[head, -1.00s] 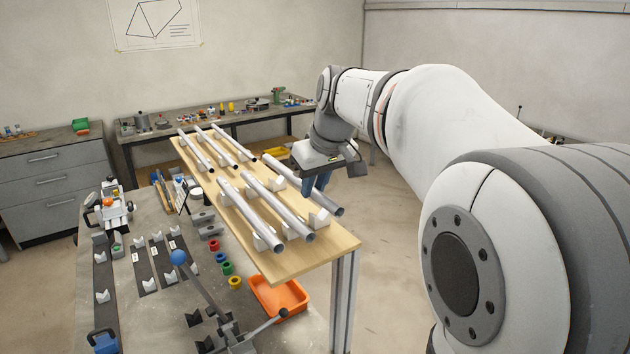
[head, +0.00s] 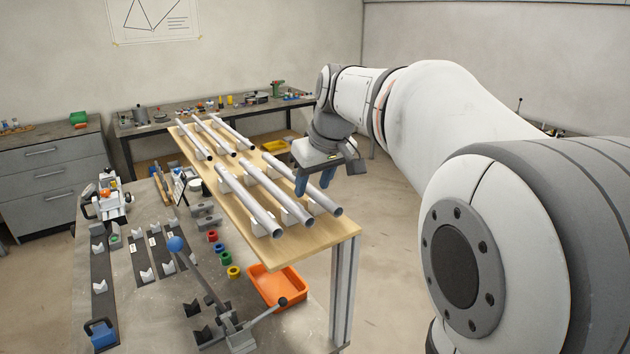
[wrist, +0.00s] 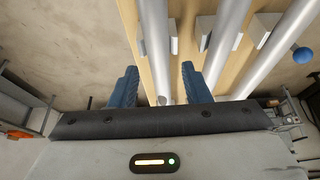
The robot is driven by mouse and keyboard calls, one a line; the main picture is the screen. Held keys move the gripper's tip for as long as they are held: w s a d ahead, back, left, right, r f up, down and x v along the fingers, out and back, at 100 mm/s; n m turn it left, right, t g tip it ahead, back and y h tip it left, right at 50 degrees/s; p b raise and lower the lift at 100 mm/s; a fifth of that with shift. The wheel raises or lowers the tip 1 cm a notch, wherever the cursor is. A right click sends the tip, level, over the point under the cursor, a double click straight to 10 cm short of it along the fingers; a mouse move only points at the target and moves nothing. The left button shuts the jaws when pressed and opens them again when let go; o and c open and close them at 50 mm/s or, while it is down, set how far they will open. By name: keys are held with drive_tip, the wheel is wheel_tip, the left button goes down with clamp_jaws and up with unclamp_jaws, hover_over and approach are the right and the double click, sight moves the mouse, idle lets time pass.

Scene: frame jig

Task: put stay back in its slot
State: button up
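The stay appears to be the grey tube (head: 290,174) nearest my gripper, on the right side of the wooden rack board (head: 327,240). It lies alongside two similar tubes and appears seated in its row of cradles. In the wrist view, the tube (wrist: 155,45) runs between the white walls of a cradle (wrist: 174,45). My gripper (head: 314,183) is over the tube, with its blue fingers spread. In the wrist view, the gripper (wrist: 160,88) is open, with a finger on each side of the tube and visible gaps. The cradle bottoms are hidden.
Two neighbouring tubes (head: 276,192) (head: 247,200) lie left of the stay, and three more lie farther back. An orange bin (head: 278,290) and a blue-knobbed lever (head: 176,244) are on the lower bench. Open floor lies right of the board.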

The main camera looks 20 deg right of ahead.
drive_tip(key=shift+b+v, duration=0.3)
drive_tip(key=shift+v, duration=3.6)
